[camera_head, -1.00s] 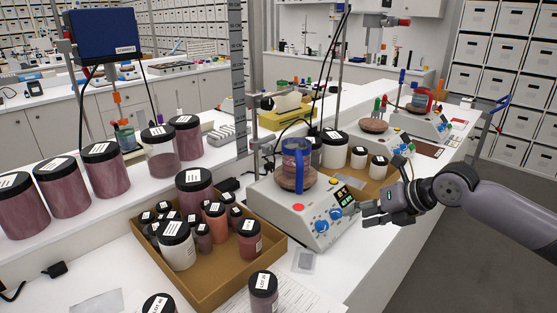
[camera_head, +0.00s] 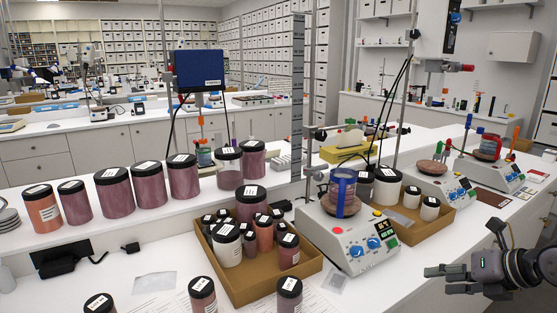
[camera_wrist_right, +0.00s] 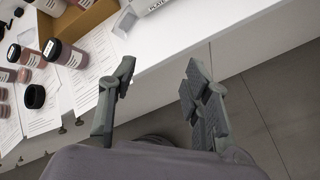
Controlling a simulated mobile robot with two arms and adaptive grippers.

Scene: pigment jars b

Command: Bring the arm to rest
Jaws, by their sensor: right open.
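My right gripper (camera_head: 452,278) is at the lower right of the head view, off the front edge of the bench, right of the hotplate stirrer. In the right wrist view its two fingers (camera_wrist_right: 158,100) stand wide apart with nothing between them. Below it are the bench's front edge and the grey floor (camera_wrist_right: 265,110). The gripper touches nothing that I can see. My left gripper is not in view.
A hotplate stirrer (camera_head: 350,239) with a blue-handled beaker (camera_head: 342,187) stands near the bench edge. Left of it is a cardboard tray (camera_head: 240,296) of pigment jars. Loose jars (camera_head: 202,293) stand at the front. The floor side right of the bench is clear.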

